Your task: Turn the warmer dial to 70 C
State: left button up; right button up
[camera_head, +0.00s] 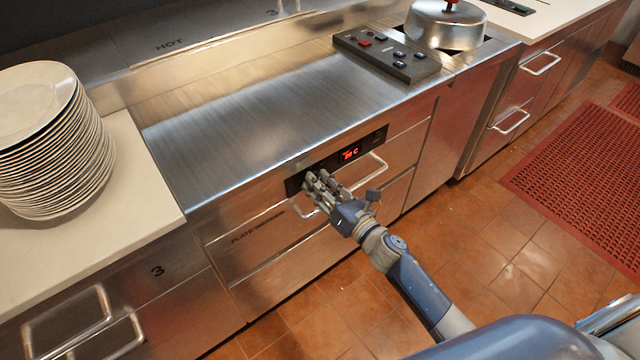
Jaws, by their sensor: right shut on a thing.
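The plate warmer's control panel (376,138) is a dark strip on the steel front below the counter. Its red display (350,154) appears to read 70 C, though the digits are small. My right gripper (309,181) is at the left end of this strip, shut on the warmer dial, which its fingers hide. The dial's pointer and marks cannot be seen. My left gripper is not in view.
A drawer handle (372,176) runs just below the panel, close to my right gripper. A tall stack of white plates (50,140) stands on the left counter. A button box (388,52) and a steel lid (445,25) sit at the back right. The steel counter (250,120) is clear.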

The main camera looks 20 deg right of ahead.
jog(key=m, duration=0.4)
jog(key=shift+m+p, duration=0.3)
jog(key=m, duration=0.3)
jog(key=shift+r+m+p, duration=0.1)
jog(key=shift+m+p, duration=0.3)
jog(key=m+p, duration=0.1)
jog(key=m, duration=0.2)
jog(key=shift+m, duration=0.3)
jog(key=m+p, duration=0.1)
jog(key=m, duration=0.3)
jog(key=m+p, duration=0.1)
jog(key=m, duration=0.3)
jog(key=shift+r, duration=0.1)
jog(key=m+p, duration=0.1)
jog(key=m, duration=0.2)
jog(key=shift+m, duration=0.3)
jog(key=m, duration=0.3)
jog(key=shift+m+p, duration=0.35)
jog(key=shift+m, duration=1.85)
